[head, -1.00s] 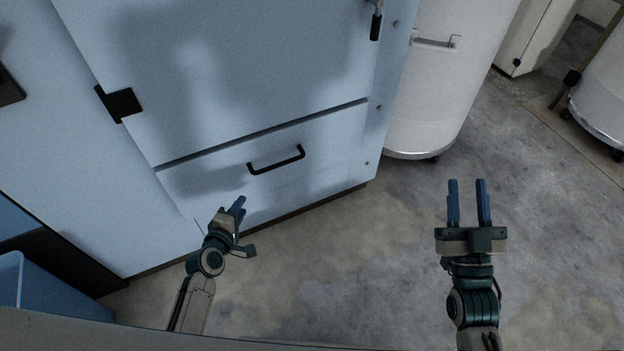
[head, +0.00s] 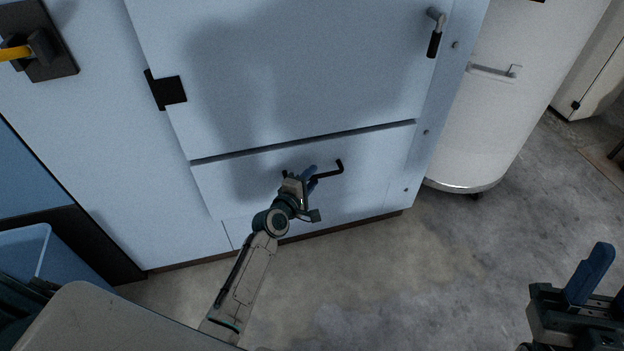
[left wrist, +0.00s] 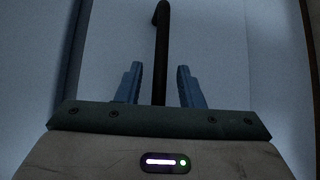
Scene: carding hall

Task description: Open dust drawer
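The dust drawer (head: 370,185) is the pale blue front panel low on the machine, under a dark seam, and it looks shut. Its black bar handle (head: 331,174) is partly hidden by my left gripper (head: 309,180) in the head view. In the left wrist view the handle (left wrist: 161,50) runs between the two blue fingers of my left gripper (left wrist: 158,88). The fingers are open, with a gap on each side of the bar. My right gripper (head: 598,280) is at the lower right, cut off by the frame edge; one blue finger shows clearly, and it is far from the drawer.
A larger door panel (head: 300,70) with a grey-and-black latch (head: 435,32) is above the drawer. A white round can (head: 500,110) stands right of the machine. A blue bin (head: 22,250) is at the lower left. Concrete floor (head: 400,275) in front of the drawer is clear.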

